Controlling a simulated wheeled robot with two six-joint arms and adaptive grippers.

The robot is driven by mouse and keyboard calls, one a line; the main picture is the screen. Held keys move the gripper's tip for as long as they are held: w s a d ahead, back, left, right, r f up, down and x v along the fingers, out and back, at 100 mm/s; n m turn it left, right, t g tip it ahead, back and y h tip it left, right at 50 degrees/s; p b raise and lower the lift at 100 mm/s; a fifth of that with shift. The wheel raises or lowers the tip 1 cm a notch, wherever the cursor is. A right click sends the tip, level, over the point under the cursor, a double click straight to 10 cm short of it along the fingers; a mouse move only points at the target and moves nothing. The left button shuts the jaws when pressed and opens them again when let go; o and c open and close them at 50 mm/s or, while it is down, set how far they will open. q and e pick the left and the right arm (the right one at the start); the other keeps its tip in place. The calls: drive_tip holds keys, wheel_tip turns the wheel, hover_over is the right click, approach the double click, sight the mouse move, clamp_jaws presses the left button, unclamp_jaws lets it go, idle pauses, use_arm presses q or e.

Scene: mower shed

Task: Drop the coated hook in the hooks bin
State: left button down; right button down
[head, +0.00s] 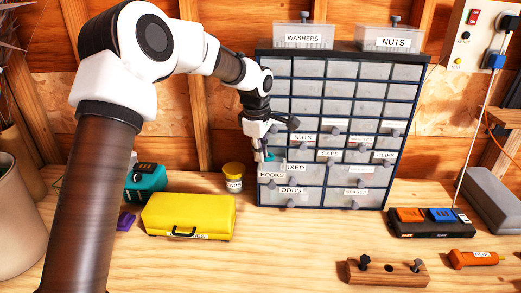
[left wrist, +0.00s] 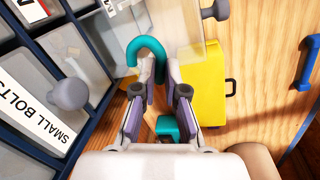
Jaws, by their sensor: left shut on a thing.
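The coated hook (left wrist: 147,47) is a teal curved piece between my left gripper's fingertips in the left wrist view, its bend standing out beyond them. My left gripper (head: 264,150) is shut on it in front of the drawer cabinet (head: 258,110). Only a small teal bit of the hook (head: 268,156) shows there in the head view. The hooks bin (head: 271,174) is a clear drawer labelled HOOKS at the cabinet's lower left. It appears pulled out, with the gripper just above it. Its inside is hidden in the head view. My right gripper is not in view.
A yellow case (head: 188,217), a teal case (head: 147,182) and a yellow-lidded jar (head: 233,176) stand left of the cabinet. A wooden block (head: 387,275) and a battery charger (head: 430,222) are at right. The bench front centre is clear.

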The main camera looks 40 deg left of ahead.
use_arm(q)
drive_tip(key=shift+s+d+r, duration=0.1)
drive_tip(key=shift+s+r, duration=0.05)
drive_tip(key=shift+s, duration=0.05)
drive_tip(key=c, duration=1.2)
unclamp_jaws()
drive_tip(key=shift+s+r, duration=0.1)
drive_tip(key=shift+o, duration=0.2)
drive_tip(key=shift+w, duration=0.2)
wheel_tip(320, 180, up, 12)
drive_tip(key=s, duration=0.2)
drive_tip(key=shift+d+f, duration=0.15)
drive_tip(key=shift+f, duration=0.1)
